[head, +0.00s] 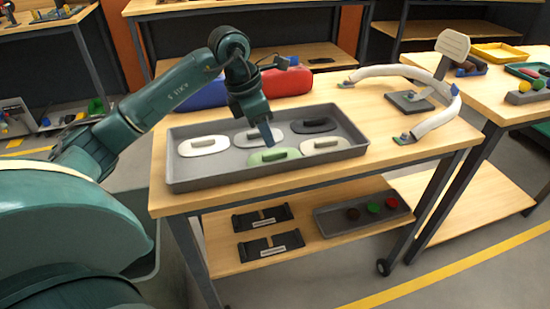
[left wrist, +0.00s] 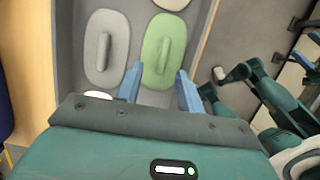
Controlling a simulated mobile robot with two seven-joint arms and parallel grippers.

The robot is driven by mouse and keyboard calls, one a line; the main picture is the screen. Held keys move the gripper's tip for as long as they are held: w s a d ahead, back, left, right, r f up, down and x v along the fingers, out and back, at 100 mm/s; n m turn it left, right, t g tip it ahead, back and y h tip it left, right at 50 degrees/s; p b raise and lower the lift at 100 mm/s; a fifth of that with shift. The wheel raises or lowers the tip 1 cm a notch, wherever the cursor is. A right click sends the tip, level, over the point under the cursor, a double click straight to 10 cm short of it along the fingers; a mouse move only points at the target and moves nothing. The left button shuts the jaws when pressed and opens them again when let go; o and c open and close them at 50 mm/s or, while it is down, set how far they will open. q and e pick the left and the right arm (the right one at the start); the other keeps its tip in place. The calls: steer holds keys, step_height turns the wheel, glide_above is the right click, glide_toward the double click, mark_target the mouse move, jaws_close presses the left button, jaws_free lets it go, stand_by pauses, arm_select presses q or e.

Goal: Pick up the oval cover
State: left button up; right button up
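A shallow grey tray (head: 180,180) on the table holds several oval covers with raised bar handles: white (head: 203,145), light grey (head: 247,138), dark grey (head: 314,126), green (head: 268,157) and beige (head: 325,147). My left gripper (head: 268,138) is over the tray, pointing down near the green cover. In the left wrist view its blue fingers (left wrist: 158,88) are apart with nothing between them. The green cover (left wrist: 163,48) lies just ahead of them, with the light grey cover (left wrist: 106,48) to its left. My right gripper cannot be made out clearly.
A red case (head: 287,82) and a blue one (head: 205,95) stand behind the tray. White curved handles (head: 435,121) and a grey stand (head: 410,101) are on the right. The lower shelf holds black holders (head: 262,217) and a small tray (head: 330,222).

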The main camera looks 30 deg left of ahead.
mark_target(275, 152)
arm_select(q)
steer(key=x, duration=0.5)
steer(key=shift+d+f, duration=0.25)
steer(key=shift+d, duration=0.05)
steer(key=shift+c, duration=0.3)
jaws_close()
